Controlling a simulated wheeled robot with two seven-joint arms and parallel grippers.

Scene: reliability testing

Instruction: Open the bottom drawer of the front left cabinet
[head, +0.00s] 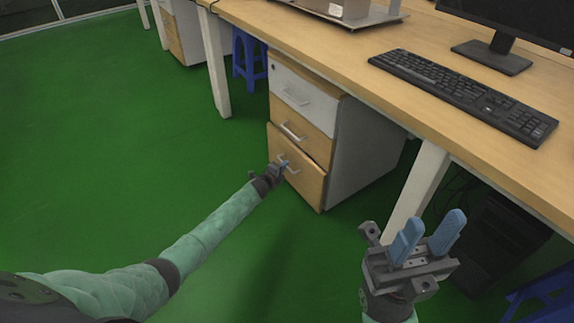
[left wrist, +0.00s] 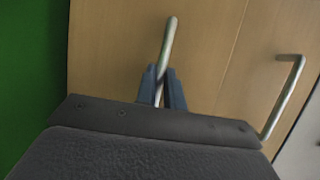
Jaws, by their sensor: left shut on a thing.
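The cabinet (head: 365,140) stands under the desk, with a white top drawer (head: 300,97), a wooden middle drawer (head: 310,137) and a wooden bottom drawer (head: 303,185). My left gripper (head: 281,168) is at the bottom drawer's metal handle (head: 292,170). In the left wrist view its blue fingers (left wrist: 162,88) are shut on the handle (left wrist: 169,40), and the middle drawer's handle (left wrist: 287,95) shows at the right. The bottom drawer's front looks slightly forward of the one above; how far is hard to tell. My right gripper (head: 428,238) is open and empty, right of the cabinet.
The desk (head: 350,60) above carries a keyboard (head: 460,95), a monitor (head: 500,50) and a metal device. A white desk leg (head: 418,190) and a black computer case (head: 500,235) are near my right gripper. A blue stool (head: 249,57) stands behind the cabinet. Green floor at left is clear.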

